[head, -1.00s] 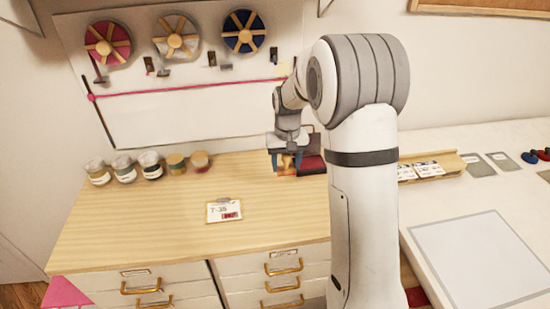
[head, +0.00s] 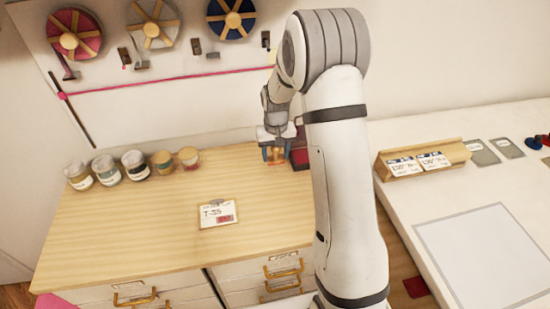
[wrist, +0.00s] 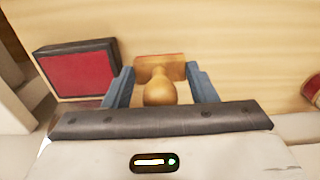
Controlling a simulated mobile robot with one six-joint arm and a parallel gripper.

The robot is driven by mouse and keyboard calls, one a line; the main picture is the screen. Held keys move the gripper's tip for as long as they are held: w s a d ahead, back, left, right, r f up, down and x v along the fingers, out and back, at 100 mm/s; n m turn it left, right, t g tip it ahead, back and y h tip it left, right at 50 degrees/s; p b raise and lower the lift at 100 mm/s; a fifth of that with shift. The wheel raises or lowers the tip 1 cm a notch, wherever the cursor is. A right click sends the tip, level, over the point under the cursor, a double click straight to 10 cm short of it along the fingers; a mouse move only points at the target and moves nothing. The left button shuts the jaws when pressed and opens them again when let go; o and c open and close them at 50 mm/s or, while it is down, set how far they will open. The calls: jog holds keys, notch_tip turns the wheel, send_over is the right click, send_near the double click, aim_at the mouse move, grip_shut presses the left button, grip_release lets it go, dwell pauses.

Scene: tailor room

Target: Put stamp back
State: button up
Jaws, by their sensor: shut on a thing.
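My gripper (head: 277,154) is over the back right of the wooden worktop (head: 130,235). It is shut on the stamp, whose rounded wooden handle (wrist: 158,88) shows between the blue fingers in the wrist view. The stamp's wider wooden base lies beyond the knob. Whether its bottom touches the worktop is hidden. A dark-framed red ink pad (wrist: 75,71) lies left of the gripper in the wrist view. In the head view the pad (head: 301,157) is just right of the gripper, partly hidden by my arm. A card (head: 218,214) with a red mark lies on the worktop.
Several small jars (head: 133,165) stand along the back left. Drawers with brass handles (head: 283,272) are below the front edge. A white table (head: 440,130) with a card holder (head: 400,167) is at the right. The worktop's left and middle are mostly clear.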

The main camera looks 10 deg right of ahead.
aim_at(276, 155)
notch_tip(276, 155, down, 3)
jog(key=shift+r, duration=0.1)
jog(key=o, duration=1.2)
jog(key=shift+o, duration=0.2)
